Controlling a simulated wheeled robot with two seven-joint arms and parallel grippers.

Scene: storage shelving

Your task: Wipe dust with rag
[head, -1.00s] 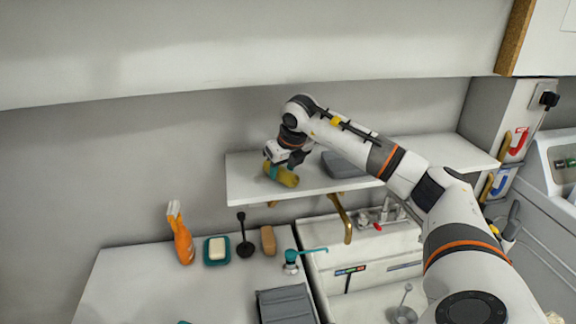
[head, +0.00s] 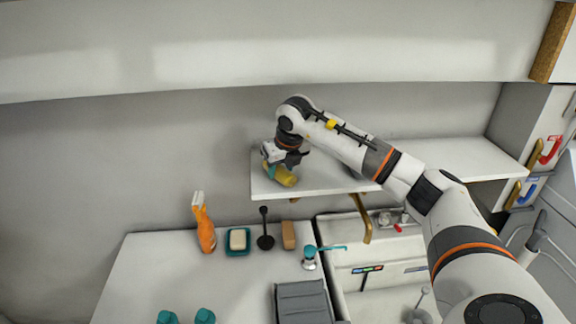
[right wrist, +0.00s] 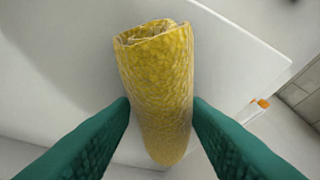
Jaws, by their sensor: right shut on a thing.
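A yellow rag (head: 284,176), rolled or bunched up, is in my right gripper (head: 277,170) at the left end of the white wall shelf (head: 325,184). In the right wrist view the rag (right wrist: 158,85) stands between the two teal fingers of the gripper (right wrist: 160,115), which are shut on it from both sides. The shelf surface (right wrist: 225,60) shows behind the rag; I cannot tell whether the rag touches it. No dust can be made out on the shelf. My left gripper is not in view.
Below on the counter (head: 150,262) stand an orange spray bottle (head: 205,230), soap in a teal dish (head: 238,241), a black brush (head: 265,235), a brown block (head: 288,235) and a teal dispenser (head: 309,258). A sink (head: 385,268) lies right. The shelf's right part is clear.

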